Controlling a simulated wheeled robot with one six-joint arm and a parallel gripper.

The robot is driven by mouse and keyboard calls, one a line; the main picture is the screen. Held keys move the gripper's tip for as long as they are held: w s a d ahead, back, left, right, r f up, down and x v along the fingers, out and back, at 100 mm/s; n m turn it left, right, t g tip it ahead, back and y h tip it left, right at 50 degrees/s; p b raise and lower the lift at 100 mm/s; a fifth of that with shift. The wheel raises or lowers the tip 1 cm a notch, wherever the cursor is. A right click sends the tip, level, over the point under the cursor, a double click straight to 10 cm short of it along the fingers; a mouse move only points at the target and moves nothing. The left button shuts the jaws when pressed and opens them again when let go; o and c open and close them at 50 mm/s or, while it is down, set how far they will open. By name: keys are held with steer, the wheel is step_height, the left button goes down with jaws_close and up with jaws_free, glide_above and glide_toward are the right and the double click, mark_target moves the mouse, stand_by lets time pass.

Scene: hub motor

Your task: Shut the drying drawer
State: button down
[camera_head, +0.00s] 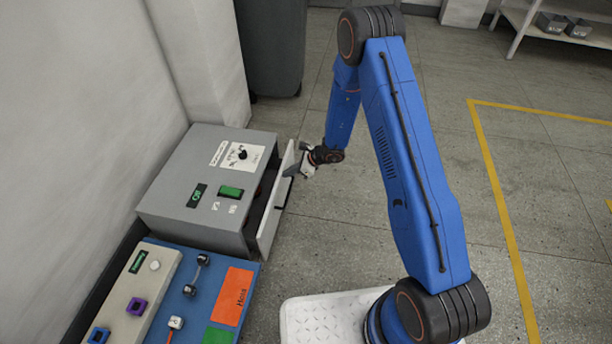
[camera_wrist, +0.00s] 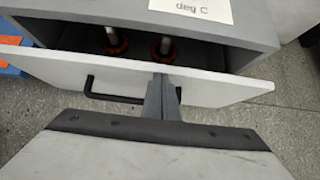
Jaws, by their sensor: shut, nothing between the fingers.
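The drying drawer is part of a grey box (camera_head: 207,181) against the wall at the left. Its pale front panel (camera_head: 276,204) stands out from the box, so the drawer is partly open. In the wrist view the front panel (camera_wrist: 215,90) carries a black bar handle (camera_wrist: 112,97). Behind it, two metal rods with orange knobbed rings (camera_wrist: 115,43) show inside. My gripper (camera_head: 294,168) is shut and empty in front of the panel. In the wrist view its fingers (camera_wrist: 162,96) overlap the panel beside the handle's right end. I cannot tell whether they touch it.
A blue board (camera_head: 203,291) with an orange panel (camera_head: 233,297) and small parts lies in front of the box. A dark bin (camera_head: 270,45) stands behind. The floor (camera_head: 345,230) right of the drawer is clear, with yellow lines farther right.

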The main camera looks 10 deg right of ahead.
steer(key=w+a, duration=0.2)
steer(key=a, duration=0.4)
steer(key=shift+a+r, duration=0.15)
